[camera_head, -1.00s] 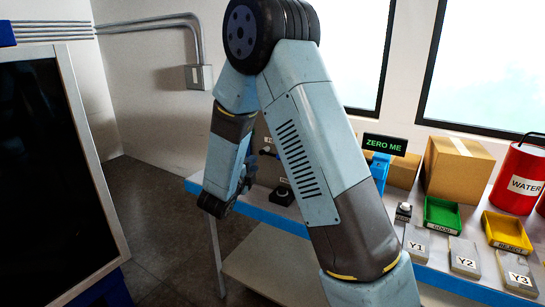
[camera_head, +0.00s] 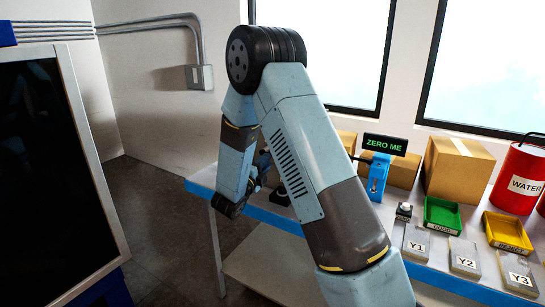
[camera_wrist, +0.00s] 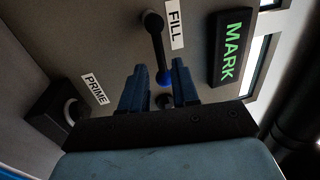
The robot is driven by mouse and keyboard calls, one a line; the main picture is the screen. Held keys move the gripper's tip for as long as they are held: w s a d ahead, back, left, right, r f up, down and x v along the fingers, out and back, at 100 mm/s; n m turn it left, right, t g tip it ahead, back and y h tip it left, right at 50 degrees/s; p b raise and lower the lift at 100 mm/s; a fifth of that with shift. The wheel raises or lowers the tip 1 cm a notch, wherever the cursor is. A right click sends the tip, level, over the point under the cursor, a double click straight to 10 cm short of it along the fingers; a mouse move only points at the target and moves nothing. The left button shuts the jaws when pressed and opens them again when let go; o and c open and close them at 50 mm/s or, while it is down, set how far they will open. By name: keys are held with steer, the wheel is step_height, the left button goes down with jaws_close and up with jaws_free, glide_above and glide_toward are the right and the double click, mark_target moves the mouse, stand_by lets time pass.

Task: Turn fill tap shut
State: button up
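The fill tap shows in the wrist view as a black lever (camera_wrist: 157,46) with a blue end, beside a white FILL label (camera_wrist: 174,24). The lever runs from its round pivot at the top down to the blue end. My gripper (camera_wrist: 159,72) is open, with one blue finger on each side of the blue end. A gap shows on both sides, so the fingers look apart from it. In the head view my gripper is mostly hidden behind my arm, and the tap cannot be made out.
A PRIME label (camera_wrist: 95,88) and a dark block with a round pale part (camera_wrist: 71,112) are at left in the wrist view. A MARK display (camera_wrist: 232,47) is at right. The bench holds a ZERO ME display (camera_head: 385,144), boxes (camera_head: 458,168), trays (camera_head: 441,215) and a WATER can (camera_head: 519,180).

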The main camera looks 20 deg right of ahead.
steer(key=shift+x, duration=2.65)
jaws_close()
